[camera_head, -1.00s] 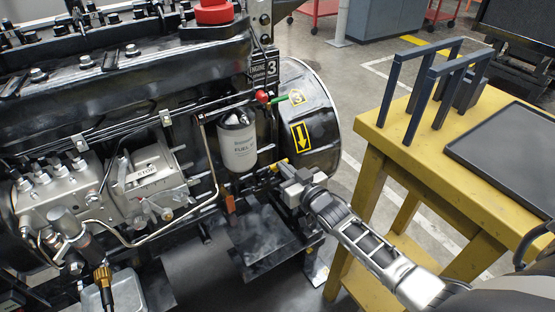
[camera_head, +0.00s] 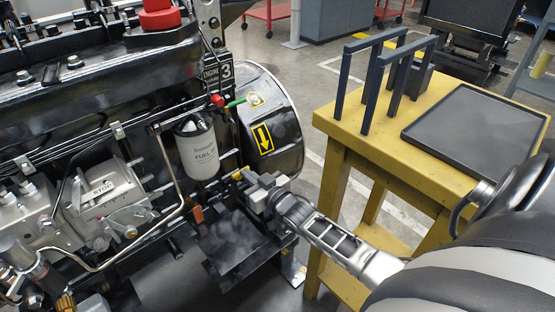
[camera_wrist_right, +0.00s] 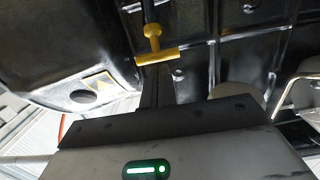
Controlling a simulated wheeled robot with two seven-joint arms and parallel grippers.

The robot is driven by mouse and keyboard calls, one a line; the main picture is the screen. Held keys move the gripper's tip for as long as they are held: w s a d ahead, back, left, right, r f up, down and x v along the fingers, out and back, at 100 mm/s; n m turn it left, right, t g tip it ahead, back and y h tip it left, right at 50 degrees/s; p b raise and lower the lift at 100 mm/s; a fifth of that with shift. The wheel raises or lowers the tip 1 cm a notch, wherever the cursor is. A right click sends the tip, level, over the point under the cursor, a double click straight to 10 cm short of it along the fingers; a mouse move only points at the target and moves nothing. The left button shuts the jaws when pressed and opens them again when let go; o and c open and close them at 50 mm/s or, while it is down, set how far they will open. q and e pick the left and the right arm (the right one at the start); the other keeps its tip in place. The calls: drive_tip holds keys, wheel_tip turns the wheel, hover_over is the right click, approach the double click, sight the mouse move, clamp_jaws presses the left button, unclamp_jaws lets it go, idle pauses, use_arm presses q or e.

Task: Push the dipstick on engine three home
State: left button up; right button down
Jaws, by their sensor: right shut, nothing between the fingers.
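Engine three (camera_head: 100,85) fills the left of the head view, with a plate (camera_head: 218,72) reading "ENGINE 3". The yellow dipstick handle (camera_head: 238,174) is low on its side, just below and right of the white fuel filter (camera_head: 198,148). In the right wrist view the handle (camera_wrist_right: 157,56) is a yellow T with a short stem, against dark metal. My right gripper (camera_head: 251,185) is shut and empty, its tip close to the handle. Whether they touch I cannot tell. How far the dipstick is seated is hidden. My left gripper is out of view.
A yellow table (camera_head: 345,115) with a dark frame stand (camera_head: 372,85) and black tray (camera_head: 475,128) stands right of the engine, close to my right arm.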

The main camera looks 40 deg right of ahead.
use_arm(q)
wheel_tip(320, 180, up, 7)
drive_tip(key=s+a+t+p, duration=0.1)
drive_tip(key=p, duration=0.3)
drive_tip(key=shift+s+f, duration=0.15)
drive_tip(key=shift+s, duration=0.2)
use_arm(e)
drive_tip(key=s+r, duration=0.3)
drive_tip(key=s, duration=0.9)
drive_tip(key=shift+d, duration=0.2)
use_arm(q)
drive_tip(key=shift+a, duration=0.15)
use_arm(e)
drive_tip(key=shift+r, duration=0.1)
